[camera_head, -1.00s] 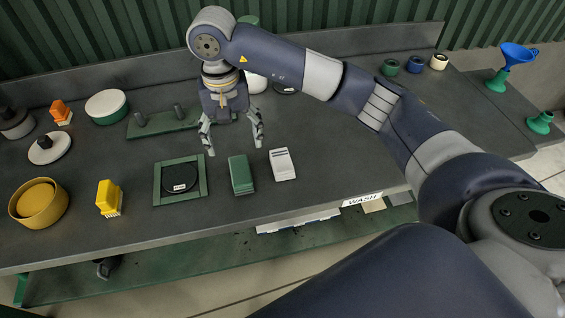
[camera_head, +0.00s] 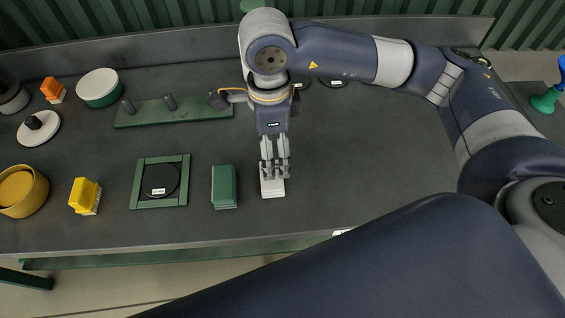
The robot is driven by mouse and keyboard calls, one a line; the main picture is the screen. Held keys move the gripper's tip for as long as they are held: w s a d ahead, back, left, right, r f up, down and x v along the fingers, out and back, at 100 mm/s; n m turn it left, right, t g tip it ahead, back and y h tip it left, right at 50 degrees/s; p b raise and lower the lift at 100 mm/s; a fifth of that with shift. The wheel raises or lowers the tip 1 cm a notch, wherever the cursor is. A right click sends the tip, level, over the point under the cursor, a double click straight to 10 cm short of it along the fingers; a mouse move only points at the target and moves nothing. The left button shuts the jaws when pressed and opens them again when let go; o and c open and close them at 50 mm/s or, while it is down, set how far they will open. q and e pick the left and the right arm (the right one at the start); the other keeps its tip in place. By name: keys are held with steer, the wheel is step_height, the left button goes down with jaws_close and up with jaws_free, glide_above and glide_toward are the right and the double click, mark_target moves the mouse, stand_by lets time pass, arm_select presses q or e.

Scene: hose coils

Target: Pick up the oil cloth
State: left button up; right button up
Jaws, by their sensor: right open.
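A small white folded block (camera_head: 272,189), which looks like a cloth, lies on the grey bench near its front. A green folded block (camera_head: 224,187), also cloth-like, lies just left of it. I cannot tell from markings which one is the oil cloth. My right gripper (camera_head: 275,172) points down over the white block, fingers open, with the tips at its far part and hiding it. I cannot tell whether the fingers touch it. My left gripper is not in view.
A green square frame with a black disc (camera_head: 161,190) lies left of the green block. A yellow brush (camera_head: 85,196) and yellow tub (camera_head: 22,190) stand farther left. A green pegged plate (camera_head: 172,110) lies behind. The bench (camera_head: 370,160) is clear to the right.

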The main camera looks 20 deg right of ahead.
steer(key=shift+m, duration=0.3)
steer(key=f, duration=0.4)
steer(key=shift+s+a+f, duration=0.1)
steer(key=shift+s+f, duration=0.15)
steer(key=shift+f, duration=0.45)
steer(key=f, duration=0.1)
steer(key=f+p, duration=0.1)
steer(key=f, duration=0.1)
steer(key=f+p, duration=0.1)
steer(key=f, duration=0.1)
steer(key=shift+a, duration=0.3)
steer(key=shift+w+f, duration=0.1)
steer(key=shift+f, duration=0.05)
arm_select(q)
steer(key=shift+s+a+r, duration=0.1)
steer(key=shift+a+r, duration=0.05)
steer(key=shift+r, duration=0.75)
arm_select(e)
steer(key=c, duration=1.1)
